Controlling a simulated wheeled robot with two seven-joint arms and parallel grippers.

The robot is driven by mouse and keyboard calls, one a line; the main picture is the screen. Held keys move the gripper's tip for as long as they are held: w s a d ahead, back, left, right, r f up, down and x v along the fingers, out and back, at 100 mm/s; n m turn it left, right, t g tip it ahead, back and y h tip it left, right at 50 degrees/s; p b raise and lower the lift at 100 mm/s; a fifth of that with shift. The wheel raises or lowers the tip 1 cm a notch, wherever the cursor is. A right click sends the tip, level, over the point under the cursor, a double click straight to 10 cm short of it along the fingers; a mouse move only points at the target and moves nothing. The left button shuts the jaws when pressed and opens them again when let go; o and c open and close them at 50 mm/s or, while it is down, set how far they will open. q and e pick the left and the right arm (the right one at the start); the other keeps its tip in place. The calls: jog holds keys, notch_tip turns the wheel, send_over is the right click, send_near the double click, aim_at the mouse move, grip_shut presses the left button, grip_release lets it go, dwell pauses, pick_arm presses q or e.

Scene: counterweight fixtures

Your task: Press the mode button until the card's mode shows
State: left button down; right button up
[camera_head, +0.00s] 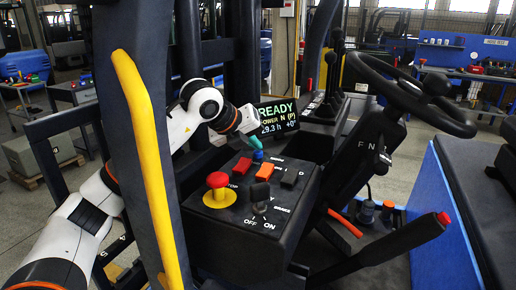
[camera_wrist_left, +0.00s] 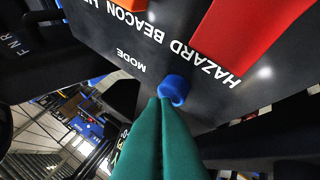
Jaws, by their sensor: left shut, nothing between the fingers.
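The blue mode button (camera_head: 257,156) is at the far edge of the black console (camera_head: 240,222). In the left wrist view the blue button (camera_wrist_left: 175,88) stands beside the word MODE. My left gripper (camera_head: 252,142) has its teal fingers shut and empty, with the tips right at the button. In the left wrist view the fingertips (camera_wrist_left: 162,104) meet the button's lower edge; I cannot tell whether they press it. The display (camera_head: 278,117) reads READY, with a line ending in OWER N (P) and a line with 29.3 h; its left edge is hidden by my gripper. My right gripper is out of view.
The console also carries a red mushroom button (camera_head: 217,181), orange and black rocker switches and a key switch (camera_head: 260,208). A yellow-railed dark post (camera_head: 140,130) stands in front of my left arm. A steering wheel (camera_head: 410,90) and a red-tipped lever (camera_head: 400,240) are at right.

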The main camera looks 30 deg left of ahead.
pick_arm(q)
jog(key=shift+r+p, duration=0.3)
jog(key=shift+r, duration=0.35)
jog(key=shift+r, duration=0.1)
notch_tip(320, 180, up, 5)
jog(key=p, duration=0.3)
jog(key=shift+p, duration=0.4)
dwell(0.3)
